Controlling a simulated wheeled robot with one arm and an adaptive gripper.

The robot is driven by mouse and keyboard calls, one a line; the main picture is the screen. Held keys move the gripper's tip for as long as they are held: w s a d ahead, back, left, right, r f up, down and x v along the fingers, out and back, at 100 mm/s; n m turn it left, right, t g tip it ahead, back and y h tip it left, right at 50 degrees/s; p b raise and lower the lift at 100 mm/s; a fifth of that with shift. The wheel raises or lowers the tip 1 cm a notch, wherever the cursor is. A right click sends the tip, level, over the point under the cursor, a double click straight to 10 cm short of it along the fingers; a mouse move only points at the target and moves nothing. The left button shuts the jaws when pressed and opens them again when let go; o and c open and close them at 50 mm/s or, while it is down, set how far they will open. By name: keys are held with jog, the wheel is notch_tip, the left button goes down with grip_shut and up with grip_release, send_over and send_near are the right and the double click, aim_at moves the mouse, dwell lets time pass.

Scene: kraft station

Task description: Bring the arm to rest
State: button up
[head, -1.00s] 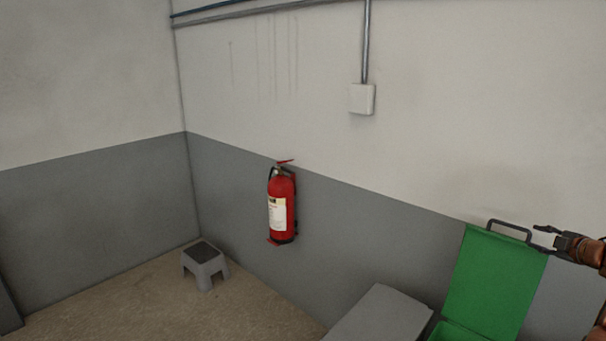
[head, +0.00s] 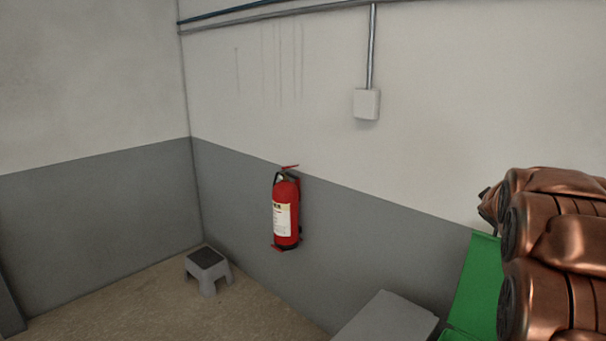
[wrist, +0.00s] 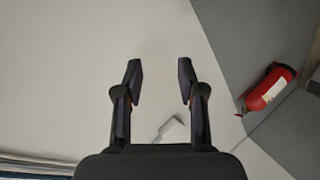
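My gripper (wrist: 159,82) shows in the wrist view with its two dark fingers apart and nothing between them. Beyond it is the pale wall, with no object touching the fingers. In the head view my copper-coloured arm fills the lower right, folded close to the camera. The fingers cannot be made out there.
A green bin (head: 472,283) with a raised lid stands behind my arm, partly hidden by it. A grey box (head: 388,322) is beside it. A red fire extinguisher (head: 286,212) hangs on the wall. A grey step stool (head: 207,268) stands in the corner. The floor around the stool is clear.

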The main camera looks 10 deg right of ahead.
jog(key=s+a+f+g+y, duration=0.3)
jog(key=s+a+f, duration=0.3)
jog(key=s+a, duration=0.6)
jog(key=s+a+f+m+g+y, duration=0.1)
jog(key=s+a+f+g+y, duration=0.2)
jog(key=s+a, duration=1)
jog(key=s+a+f+m+g+y, duration=0.1)
jog(key=s+a+f+g, duration=0.4)
jog(key=s+a, duration=0.8)
jog(key=a+f+y+b, duration=0.1)
jog(key=a+f, duration=0.2)
jog(key=a, duration=0.2)
jog(key=shift+a+f+g+y, duration=0.25)
jog(key=shift+f+g+y, duration=0.05)
jog(key=shift+f+y, duration=0.1)
